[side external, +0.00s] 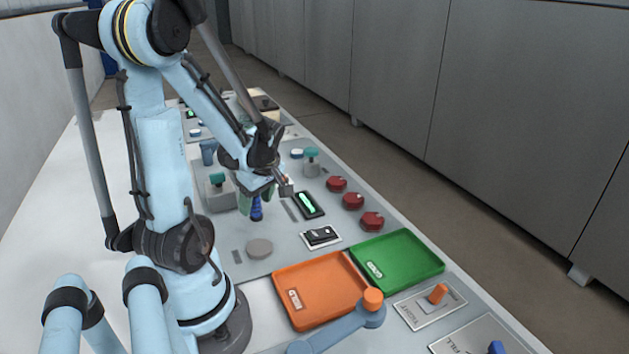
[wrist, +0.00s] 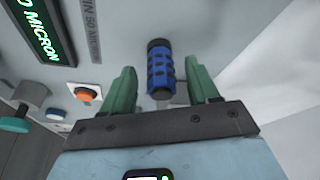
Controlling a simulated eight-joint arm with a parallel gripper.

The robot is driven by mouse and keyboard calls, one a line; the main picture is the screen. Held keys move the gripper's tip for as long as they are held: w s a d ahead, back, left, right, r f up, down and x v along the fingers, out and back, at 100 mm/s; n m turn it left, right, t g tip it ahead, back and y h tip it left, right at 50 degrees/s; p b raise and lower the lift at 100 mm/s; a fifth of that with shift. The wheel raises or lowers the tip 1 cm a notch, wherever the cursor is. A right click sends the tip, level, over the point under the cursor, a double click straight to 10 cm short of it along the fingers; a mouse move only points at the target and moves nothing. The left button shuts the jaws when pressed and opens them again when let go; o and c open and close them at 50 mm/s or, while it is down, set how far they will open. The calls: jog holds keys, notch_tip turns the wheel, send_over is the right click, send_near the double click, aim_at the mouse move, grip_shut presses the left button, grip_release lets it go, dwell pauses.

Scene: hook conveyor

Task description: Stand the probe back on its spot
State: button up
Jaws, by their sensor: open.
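The probe, a blue cylinder with dark grooves, appears between the fingers of my gripper (wrist: 160,90) in the wrist view (wrist: 160,72). In the side view the probe (side external: 257,209) looks roughly upright at the gripper's fingertips. The green fingers of my gripper (side external: 256,196) are open, with a gap on each side of the probe. The probe's lower end is partly hidden, so I cannot tell whether it touches the panel. A flat grey disc (side external: 259,248) lies bare on the panel nearer the side camera.
A lit green display (side external: 308,205) and a black switch (side external: 321,236) are right of the gripper. Several red knobs (side external: 353,201) line the right edge. An orange tray (side external: 318,290) and a green tray (side external: 398,259) are empty. A teal-topped block (side external: 219,192) stands left.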

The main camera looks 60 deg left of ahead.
jog(key=v, duration=1.1)
jog(key=w+d+m+t+h, duration=0.1)
jog(key=w+d+m+t, duration=0.3)
jog(key=d+m, duration=0.7)
jog(key=w+d+m+t+h, duration=0.2)
jog(key=w+d+m+t, duration=0.2)
jog(key=w+d+m, duration=0.3)
jog(key=d+m, duration=0.3)
jog(key=m, duration=0.2)
jog(key=shift+d+t, duration=0.3)
jog(key=shift+d, duration=0.1)
